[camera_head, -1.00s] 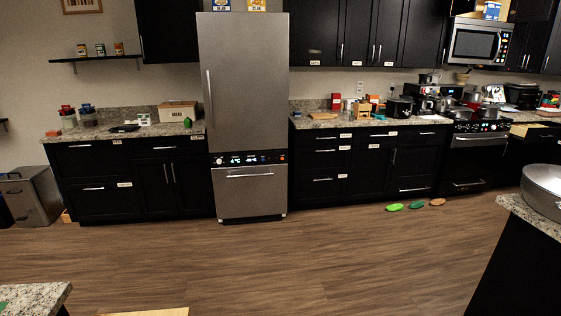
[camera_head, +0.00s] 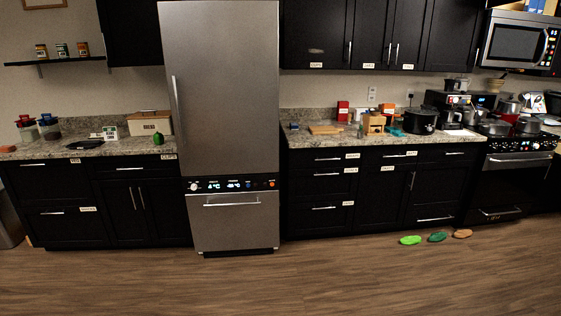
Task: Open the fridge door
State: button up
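The fridge (camera_head: 228,95) is a tall stainless steel unit standing between black cabinets, left of the middle in the head view. Its large upper door is shut. A long vertical door handle (camera_head: 177,105) runs along the door's left side. Below the door is a black control strip (camera_head: 232,184) with lit displays. Under that is a shut lower drawer (camera_head: 233,222) with a horizontal handle. My gripper is not in the head view.
Open wood floor (camera_head: 260,285) lies in front of the fridge. Green and brown oval items, one a green slipper-like shape (camera_head: 411,240), lie on the floor at the right. Cluttered counters flank the fridge, with a stockpot-like black cooker (camera_head: 421,121) on the right one.

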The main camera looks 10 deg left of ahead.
aim_at(222, 57)
jog(key=i+u, duration=0.25)
jog(key=i, duration=0.65)
jog(key=i+l+u, duration=0.1)
jog(key=i+u, duration=0.15)
jog(key=i, duration=0.6)
